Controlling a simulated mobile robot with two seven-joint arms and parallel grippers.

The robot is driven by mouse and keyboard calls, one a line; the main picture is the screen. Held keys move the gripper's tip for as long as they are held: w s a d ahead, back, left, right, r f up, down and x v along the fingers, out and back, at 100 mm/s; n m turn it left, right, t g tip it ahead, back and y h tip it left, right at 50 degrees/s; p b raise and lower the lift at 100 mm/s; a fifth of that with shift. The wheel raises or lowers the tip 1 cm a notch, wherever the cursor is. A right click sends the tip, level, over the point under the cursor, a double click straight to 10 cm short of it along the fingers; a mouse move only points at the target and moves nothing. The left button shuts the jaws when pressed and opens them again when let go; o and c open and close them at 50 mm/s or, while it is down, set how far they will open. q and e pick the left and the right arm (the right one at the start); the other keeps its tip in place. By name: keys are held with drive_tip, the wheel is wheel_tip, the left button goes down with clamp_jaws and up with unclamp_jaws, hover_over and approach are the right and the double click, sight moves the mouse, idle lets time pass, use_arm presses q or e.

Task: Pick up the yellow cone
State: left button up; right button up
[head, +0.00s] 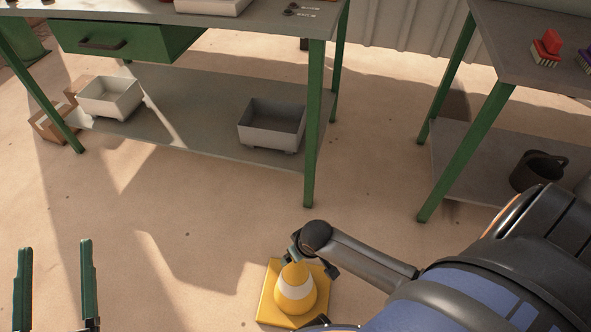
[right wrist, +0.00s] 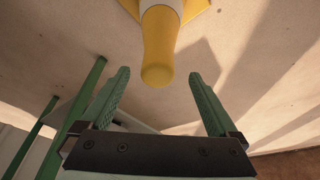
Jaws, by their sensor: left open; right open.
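The yellow cone (head: 295,300) with a white band stands upright on its square base on the sandy floor, at the bottom middle of the head view. In the right wrist view the cone (right wrist: 158,45) comes in from the top, its rounded tip level with the fingertips. My right gripper (right wrist: 158,76) is open, one green finger on each side of the tip with a gap to both. In the head view the right gripper is mostly hidden behind my arm and the cone top. My left gripper (head: 55,245) is open and empty at the bottom left, away from the cone.
A green-legged workbench (head: 200,135) with a lower shelf holds a white bin (head: 110,97) and a grey bin (head: 272,122). Another table (head: 520,70) stands at the right, with a dark pot (head: 537,172) on its shelf. The floor left of the cone is clear.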

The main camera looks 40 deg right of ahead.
sight(295, 277)
drive_tip(key=shift+b+x, duration=0.5)
drive_tip(key=shift+x, duration=0.7)
drive_tip(key=shift+w+f, duration=0.1)
drive_tip(key=shift+f, duration=0.15)
drive_tip(key=shift+w+f+b, duration=0.2)
drive_tip(key=shift+f+b, duration=0.3)
drive_tip(key=shift+b, duration=0.1)
drive_tip(key=b+x, duration=0.2)
drive_tip(key=x, duration=0.1)
drive_tip(key=shift+w+d+f, duration=0.1)
drive_tip(key=shift+w+f, duration=0.1)
drive_tip(key=shift+f, duration=0.15)
use_arm(q)
drive_tip(key=s+d+r+m+t+h, duration=0.1)
drive_tip(key=s+r+m+h, duration=0.4)
drive_tip(key=s+r+h, duration=0.1)
drive_tip(key=shift+s+d+r+m+t+h, duration=0.2)
drive_tip(key=shift+r+m+t+h, duration=0.15)
drive_tip(key=shift+r+h, duration=0.55)
drive_tip(key=shift+f, duration=0.15)
drive_tip(key=shift+w, duration=0.1)
use_arm(e)
clamp_jaws()
drive_tip(key=shift+r, duration=0.15)
